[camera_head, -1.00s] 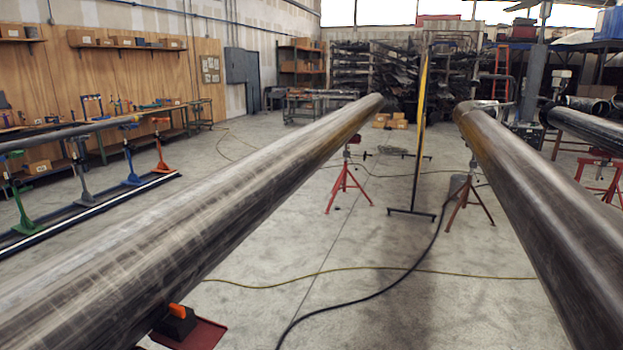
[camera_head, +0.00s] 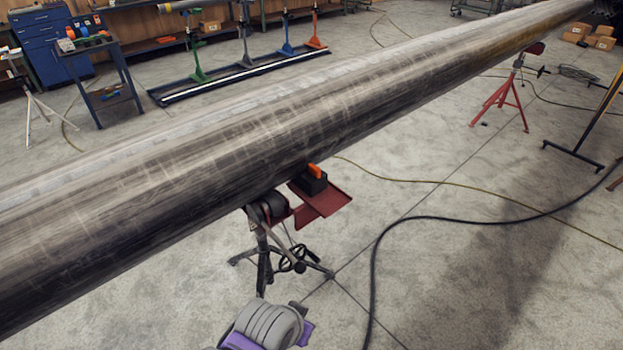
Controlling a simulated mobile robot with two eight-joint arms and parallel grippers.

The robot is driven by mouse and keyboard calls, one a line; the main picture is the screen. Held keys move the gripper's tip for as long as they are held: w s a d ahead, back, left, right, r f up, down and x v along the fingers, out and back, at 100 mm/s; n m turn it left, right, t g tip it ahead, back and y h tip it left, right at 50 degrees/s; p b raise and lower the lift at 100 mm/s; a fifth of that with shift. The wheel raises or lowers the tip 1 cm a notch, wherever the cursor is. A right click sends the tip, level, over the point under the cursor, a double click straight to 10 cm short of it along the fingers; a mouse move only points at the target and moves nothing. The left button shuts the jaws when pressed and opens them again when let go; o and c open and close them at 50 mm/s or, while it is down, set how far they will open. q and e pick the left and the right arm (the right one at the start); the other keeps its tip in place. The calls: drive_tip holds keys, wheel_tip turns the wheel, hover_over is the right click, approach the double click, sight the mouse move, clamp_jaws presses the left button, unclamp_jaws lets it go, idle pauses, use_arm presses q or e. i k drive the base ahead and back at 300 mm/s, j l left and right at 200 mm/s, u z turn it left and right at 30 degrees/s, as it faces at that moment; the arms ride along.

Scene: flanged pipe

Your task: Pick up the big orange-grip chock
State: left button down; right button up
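The orange-grip chock (camera_head: 313,181) is a black block with an orange grip on top. It sits on a dark red plate (camera_head: 330,204) attached to the pipe stand, just on the near side of the big steel pipe (camera_head: 200,170). The pipe hides part of the plate's surroundings, and the chock's upper left is close to the pipe's lower edge. A grey and purple part of my arm shows at the bottom edge, below the stand. No gripper fingers are visible in the head view, and nothing is touching the chock.
The pipe runs diagonally across the view on a dark stand (camera_head: 264,240) with a handwheel and a red tripod stand (camera_head: 502,100). A black hose (camera_head: 400,228) and a yellow cable (camera_head: 440,184) lie on the floor. A blue tool cabinet (camera_head: 50,45) and cart stand back left.

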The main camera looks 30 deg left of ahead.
sight(314, 181)
drive_tip(key=u, duration=0.6)
drive_tip(key=i+l+u, duration=0.15)
drive_tip(key=u, duration=0.25)
drive_tip(key=i+l+u, duration=0.15)
drive_tip(key=u, duration=0.3)
drive_tip(key=i+l+u, duration=0.1)
drive_tip(key=l+u, duration=0.15)
drive_tip(key=u, duration=0.15)
drive_tip(key=i+l+u, duration=0.25)
drive_tip(key=l, duration=0.25)
drive_tip(key=l+u, duration=0.25)
drive_tip(key=l, duration=0.25)
